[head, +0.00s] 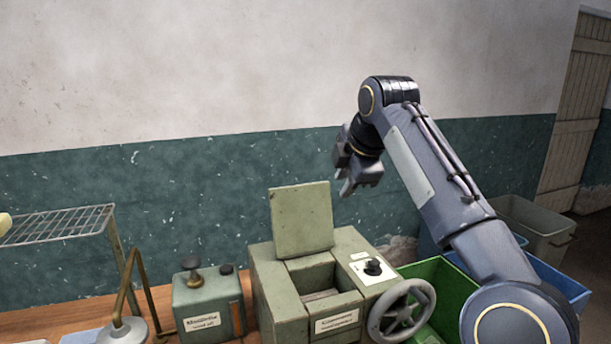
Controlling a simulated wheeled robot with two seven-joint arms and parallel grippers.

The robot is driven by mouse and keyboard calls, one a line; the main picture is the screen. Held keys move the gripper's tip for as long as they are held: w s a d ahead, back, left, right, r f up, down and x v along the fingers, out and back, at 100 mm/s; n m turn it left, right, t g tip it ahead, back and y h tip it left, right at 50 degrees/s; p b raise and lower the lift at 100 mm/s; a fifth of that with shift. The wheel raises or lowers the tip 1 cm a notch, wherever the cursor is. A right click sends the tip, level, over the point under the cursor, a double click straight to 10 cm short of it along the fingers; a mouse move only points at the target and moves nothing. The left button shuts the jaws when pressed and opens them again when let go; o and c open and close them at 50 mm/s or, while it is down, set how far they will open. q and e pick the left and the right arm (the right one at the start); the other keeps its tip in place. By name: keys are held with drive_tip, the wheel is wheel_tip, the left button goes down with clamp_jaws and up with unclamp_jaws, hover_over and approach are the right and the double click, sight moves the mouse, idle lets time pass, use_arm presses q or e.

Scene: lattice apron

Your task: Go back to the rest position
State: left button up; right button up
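My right arm comes in from the lower right and bends at its raised elbow-like joint. Its gripper (343,181) hangs in the air in front of the green wall band, above and to the right of the machine's raised lid. Its fingers look apart, with nothing visible between them. My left gripper is not in view. A green-grey box machine (278,290) stands on the bench with its square lid (301,219) upright and its top opening uncovered. A grey handwheel (401,310) and a dark knob (373,266) are on its right side.
A small green device (206,308) with a dark knob stands left of the machine. A brass-armed lamp (124,328) and a wire rack (60,224) are farther left. A green bin (446,279), a blue bin (560,279) and a grey bin (540,222) stand at right, partly behind my arm.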

drive_tip(key=s+d+f+m+b, duration=0.1)
drive_tip(key=s+d+f+m, duration=0.55)
drive_tip(key=s, duration=0.35)
drive_tip(key=s+d+f+m+b, duration=0.2)
drive_tip(key=s+d+f+m, duration=0.4)
drive_tip(key=s, duration=0.4)
drive_tip(key=s+f+m+g+y+b, duration=0.1)
drive_tip(key=s+f+m, duration=0.9)
drive_tip(key=s+f, duration=0.8)
drive_tip(key=shift+d+f, duration=0.2)
drive_tip(key=shift+f, duration=0.5)
